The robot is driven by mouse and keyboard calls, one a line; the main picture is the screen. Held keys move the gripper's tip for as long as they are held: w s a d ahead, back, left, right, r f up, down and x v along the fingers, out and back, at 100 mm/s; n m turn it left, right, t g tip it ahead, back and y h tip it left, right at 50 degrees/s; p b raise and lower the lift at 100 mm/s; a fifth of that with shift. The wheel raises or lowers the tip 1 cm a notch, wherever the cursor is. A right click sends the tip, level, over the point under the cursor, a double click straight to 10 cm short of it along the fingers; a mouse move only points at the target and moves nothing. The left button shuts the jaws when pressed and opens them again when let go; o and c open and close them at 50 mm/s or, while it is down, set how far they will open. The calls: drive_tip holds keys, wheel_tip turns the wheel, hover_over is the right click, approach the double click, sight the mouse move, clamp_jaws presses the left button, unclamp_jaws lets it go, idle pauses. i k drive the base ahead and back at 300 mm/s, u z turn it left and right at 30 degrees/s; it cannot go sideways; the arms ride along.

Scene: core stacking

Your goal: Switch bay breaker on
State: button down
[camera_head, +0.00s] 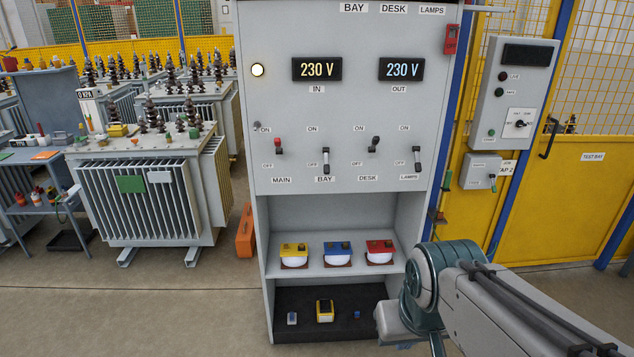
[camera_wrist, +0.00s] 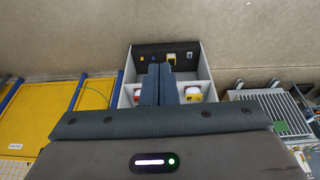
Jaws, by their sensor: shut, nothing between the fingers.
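The grey switch cabinet (camera_head: 350,110) stands at the centre of the head view. Its bay breaker (camera_head: 326,161), labelled BAY, is second from the left, and its lever hangs low toward OFF. The MAIN breaker (camera_head: 278,147) has a red-tipped lever pointing up, and the DESK breaker (camera_head: 374,145) has a dark lever pointing up. The LAMPS breaker (camera_head: 417,159) sits low like BAY. My gripper (camera_wrist: 159,70) is shut and empty in the wrist view, in front of the cabinet's lower shelves. Its fingers are not visible in the head view, where my arm is at the lower right.
Yellow, blue and red devices (camera_head: 337,254) stand on the cabinet's shelf, with small items below. The IN display (camera_head: 317,69) and OUT display (camera_head: 401,69) both read 230 V. A transformer (camera_head: 150,190) stands left. A yellow fence (camera_head: 555,200) with control boxes is right.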

sight(326, 151)
drive_tip(key=u, duration=0.15)
drive_tip(key=k, duration=0.3)
drive_tip(key=z, duration=0.75)
drive_tip(key=i, duration=1.5)
drive_tip(key=u, duration=0.65)
